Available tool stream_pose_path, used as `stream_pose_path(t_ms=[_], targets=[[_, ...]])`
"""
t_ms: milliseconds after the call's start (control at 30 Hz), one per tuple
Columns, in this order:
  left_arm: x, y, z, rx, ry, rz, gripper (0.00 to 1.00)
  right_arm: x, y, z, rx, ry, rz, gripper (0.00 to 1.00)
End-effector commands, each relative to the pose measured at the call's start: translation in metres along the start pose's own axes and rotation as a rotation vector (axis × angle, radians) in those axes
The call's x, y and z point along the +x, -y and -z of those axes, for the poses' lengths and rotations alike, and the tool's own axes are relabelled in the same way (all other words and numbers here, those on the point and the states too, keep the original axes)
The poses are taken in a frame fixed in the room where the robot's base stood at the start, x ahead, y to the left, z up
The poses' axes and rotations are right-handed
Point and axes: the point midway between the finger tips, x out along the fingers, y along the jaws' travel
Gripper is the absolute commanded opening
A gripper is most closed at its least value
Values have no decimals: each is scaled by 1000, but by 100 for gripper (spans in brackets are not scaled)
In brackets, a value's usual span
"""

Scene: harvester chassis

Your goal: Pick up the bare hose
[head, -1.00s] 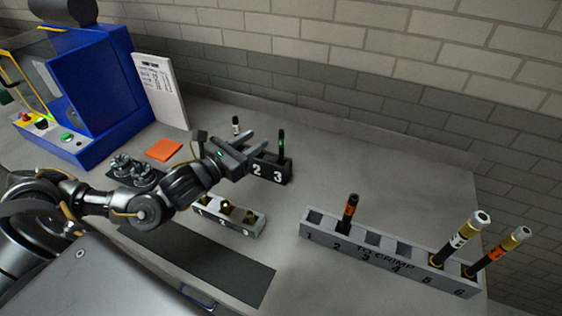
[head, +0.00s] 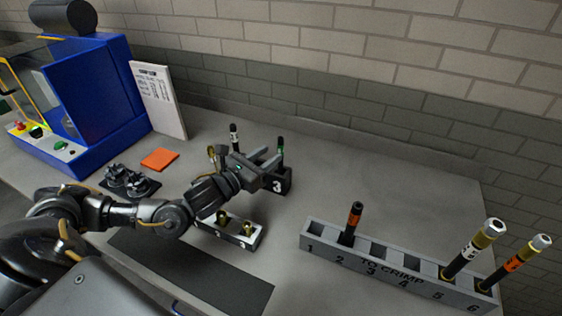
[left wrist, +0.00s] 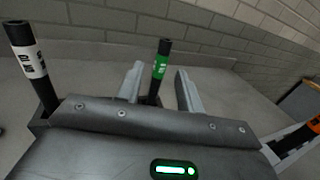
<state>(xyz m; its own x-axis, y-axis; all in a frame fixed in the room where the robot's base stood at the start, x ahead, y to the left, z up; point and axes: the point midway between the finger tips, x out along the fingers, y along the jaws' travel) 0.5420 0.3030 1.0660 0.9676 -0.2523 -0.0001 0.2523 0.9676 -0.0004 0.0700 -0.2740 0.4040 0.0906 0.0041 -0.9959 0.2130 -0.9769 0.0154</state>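A bare black hose with a green band (head: 281,149) stands upright in the black numbered rack (head: 280,186), near the number 3. It also shows in the left wrist view (left wrist: 160,70), between my finger tips. My left gripper (head: 268,160) is open, with its fingers pointing at this hose; I cannot tell whether they touch it. Another bare hose, with a white band (head: 234,138), stands at the left of the rack and also shows in the left wrist view (left wrist: 32,65). My gripper hides part of the rack. My right gripper is not in view.
A grey "TO CRIMP" rack (head: 372,266) holds an orange-banded bare hose (head: 353,220) in slot 2 and fitted hoses in slots 5 (head: 474,250) and 6 (head: 515,264). A tray of brass fittings (head: 246,239) lies below my gripper. A blue machine (head: 85,95) stands left.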

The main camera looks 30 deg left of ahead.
Motion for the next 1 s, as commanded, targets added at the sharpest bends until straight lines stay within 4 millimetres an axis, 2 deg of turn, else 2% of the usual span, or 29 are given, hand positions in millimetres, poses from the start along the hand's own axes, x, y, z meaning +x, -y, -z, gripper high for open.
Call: stream_pose_path(t_ms=[233, 400, 533, 833, 867, 1000], targets=[[9, 0, -2, 1, 0, 0, 37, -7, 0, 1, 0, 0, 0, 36], [35, 1, -4, 1, 1, 0, 37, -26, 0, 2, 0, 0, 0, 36], [50, 1, -1, 1, 0, 0, 37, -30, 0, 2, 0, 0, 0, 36], [55, 1, 3, 0, -1, 1, 37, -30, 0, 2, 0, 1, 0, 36], [55, 1, 3, 0, -1, 1, 35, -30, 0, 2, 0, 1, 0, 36], [55, 1, 3, 0, -1, 1, 17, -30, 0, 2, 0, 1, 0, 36]])
